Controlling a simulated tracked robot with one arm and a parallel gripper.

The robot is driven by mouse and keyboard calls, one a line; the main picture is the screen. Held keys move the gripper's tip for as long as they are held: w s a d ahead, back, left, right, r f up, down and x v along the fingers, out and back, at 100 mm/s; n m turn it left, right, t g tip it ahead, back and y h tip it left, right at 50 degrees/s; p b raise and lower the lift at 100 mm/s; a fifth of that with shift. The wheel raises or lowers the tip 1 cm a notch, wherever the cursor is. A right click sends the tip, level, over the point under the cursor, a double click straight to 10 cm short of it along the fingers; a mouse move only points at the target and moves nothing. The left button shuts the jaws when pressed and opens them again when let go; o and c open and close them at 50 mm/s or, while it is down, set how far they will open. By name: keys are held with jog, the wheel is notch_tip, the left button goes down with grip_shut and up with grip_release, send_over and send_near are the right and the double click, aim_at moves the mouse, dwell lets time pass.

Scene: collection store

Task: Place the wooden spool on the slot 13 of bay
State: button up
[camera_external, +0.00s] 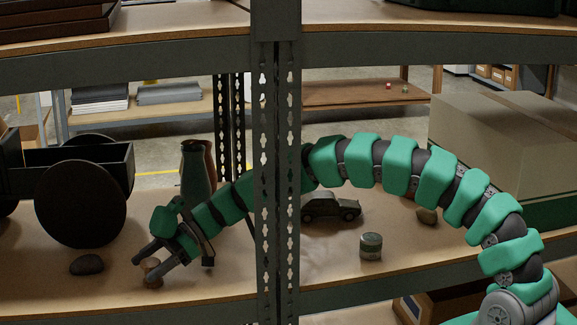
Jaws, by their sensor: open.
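The wooden spool (152,272) is a small brown piece on the wooden shelf board (210,287), left of the metal upright. My gripper (151,261) reaches down to it from the upper right, with its two dark fingers apart. The spool shows between the fingertips, partly covered by them; I cannot tell whether they touch it. No slot numbers can be read, so I cannot tell which place is slot 13.
A perforated metal upright (278,170) stands in front of my arm. A dark stone (87,264) and a dark wheeled cart (80,203) are left of my gripper.

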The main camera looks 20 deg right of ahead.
jog(key=p+v, duration=0.3)
jog(key=v, duration=0.9)
jog(key=shift+r, duration=0.15)
